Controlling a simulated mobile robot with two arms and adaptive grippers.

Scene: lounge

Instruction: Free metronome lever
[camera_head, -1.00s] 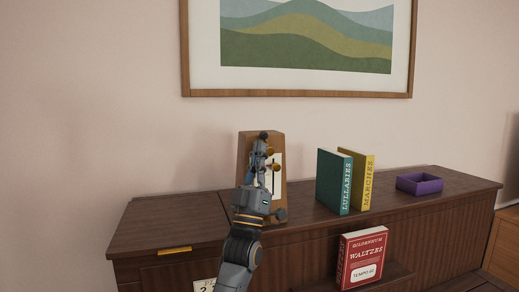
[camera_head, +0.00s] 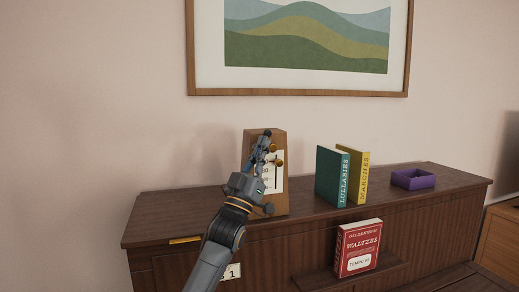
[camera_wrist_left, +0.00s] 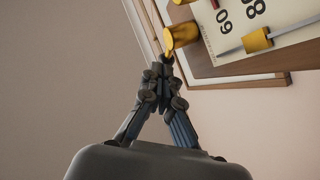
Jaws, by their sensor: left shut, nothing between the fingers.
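The wooden metronome (camera_head: 281,203) stands upright on the sideboard, with a pale scale on its front. My left gripper (camera_head: 267,135) is at its upper front and hides part of it. In the left wrist view the gripper (camera_wrist_left: 166,60) is shut, with nothing between its fingers. Its tips are right beside a gold catch (camera_wrist_left: 183,35), apparently touching it. The pendulum rod with its gold weight (camera_wrist_left: 257,40) crosses the numbered scale. I cannot tell whether the catch still holds the rod. My right gripper is not in view.
The metronome stands on the sideboard (camera_head: 160,210). To its right are a green book (camera_head: 328,178), a yellow book (camera_head: 361,175) and an open purple box (camera_head: 413,180). A red book (camera_head: 358,248) stands on a lower ledge. A framed picture (camera_head: 300,90) hangs above.

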